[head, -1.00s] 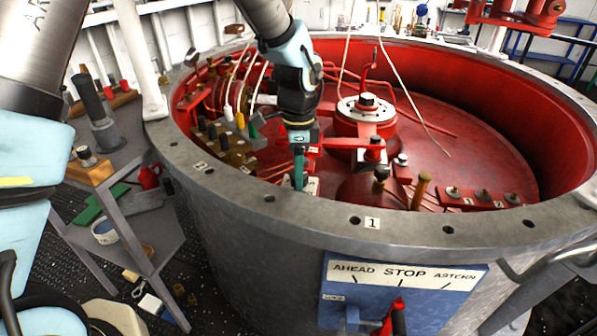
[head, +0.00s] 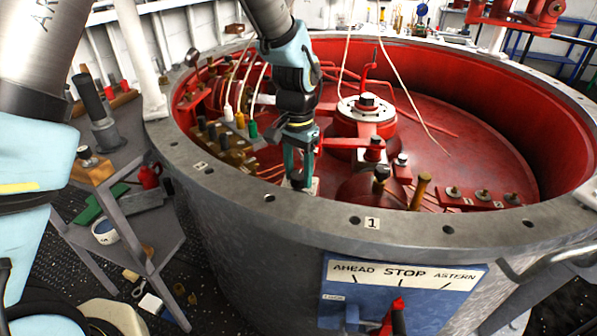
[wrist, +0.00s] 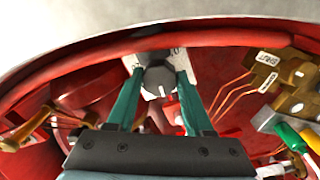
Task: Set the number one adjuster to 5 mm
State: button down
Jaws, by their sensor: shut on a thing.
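My gripper (head: 299,181) reaches down inside the near rim of the red tub. In the wrist view its two teal fingers are shut on a dark round adjuster knob (wrist: 158,77), one finger on each side. A white pointer mark shows on the knob. A white scale plate (wrist: 186,58) lies behind the knob, mostly covered by knob and fingers; its markings are too small and hidden to read a setting.
The tub's grey rim (head: 320,217) is close in front of my gripper and carries a label 1 (head: 372,223). A red centre hub (head: 365,118) and upright posts stand to the right.

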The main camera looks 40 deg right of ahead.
jog(key=n+p, duration=0.1)
jog(key=n, duration=0.5)
jog(key=shift+n, duration=0.3)
jog(key=n+p, duration=0.1)
jog(key=n, duration=0.2)
jog(key=shift+s+r, duration=0.1)
jog(key=shift+n+p, duration=0.55)
jog(key=shift+n, duration=1.25)
jog(key=shift+c, duration=1.4)
grip_release()
